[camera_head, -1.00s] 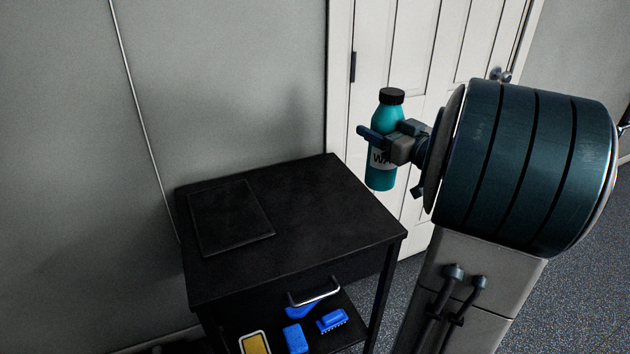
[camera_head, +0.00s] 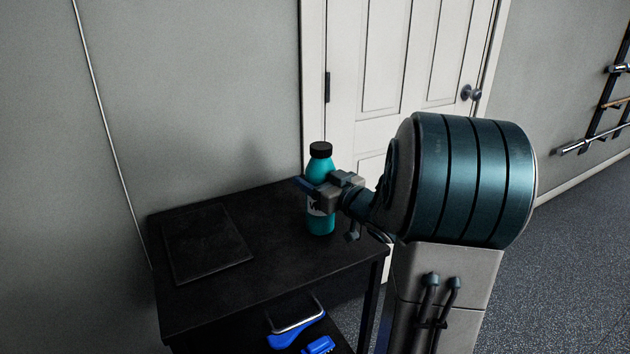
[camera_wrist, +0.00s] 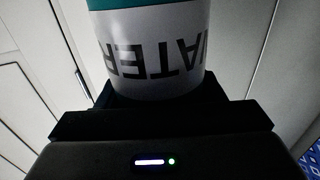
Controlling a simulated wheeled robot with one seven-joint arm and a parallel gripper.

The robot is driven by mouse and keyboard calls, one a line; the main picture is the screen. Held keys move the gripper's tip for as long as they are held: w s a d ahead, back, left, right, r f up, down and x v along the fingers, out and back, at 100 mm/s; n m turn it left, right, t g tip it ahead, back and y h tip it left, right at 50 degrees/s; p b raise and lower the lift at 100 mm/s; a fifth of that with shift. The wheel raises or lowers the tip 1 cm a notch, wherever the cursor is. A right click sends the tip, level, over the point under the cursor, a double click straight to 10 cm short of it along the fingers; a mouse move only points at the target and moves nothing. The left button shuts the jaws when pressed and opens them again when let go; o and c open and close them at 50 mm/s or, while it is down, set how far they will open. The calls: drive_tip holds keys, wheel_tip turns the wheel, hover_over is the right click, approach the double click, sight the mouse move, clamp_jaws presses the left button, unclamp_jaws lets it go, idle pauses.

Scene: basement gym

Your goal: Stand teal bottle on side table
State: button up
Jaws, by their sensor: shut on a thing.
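The teal bottle (camera_head: 321,222) has a black cap and a white label, and it is upright. My gripper (camera_head: 318,191) is shut around its middle from the right. In the wrist view the bottle's label (camera_wrist: 155,50) appears upside down between the jaws. The black side table (camera_head: 290,262) is below. In the head view the bottle's base shows against the right part of the tabletop; I cannot tell whether it touches.
A flat dark panel or mat (camera_head: 207,243) lies on the table's left part. Blue items, including a brush (camera_head: 318,345), sit below the silver handle (camera_head: 298,318). A white door (camera_head: 385,60) and grey wall stand behind. A rack (camera_head: 605,95) is far right.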

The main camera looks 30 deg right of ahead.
drive_tip(key=o, duration=1)
drive_tip(key=shift+f, duration=0.1)
drive_tip(key=shift+r, duration=0.25)
drive_tip(key=p+v, duration=0.1)
drive_tip(key=v, duration=1.1)
drive_tip(key=shift+f, duration=0.1)
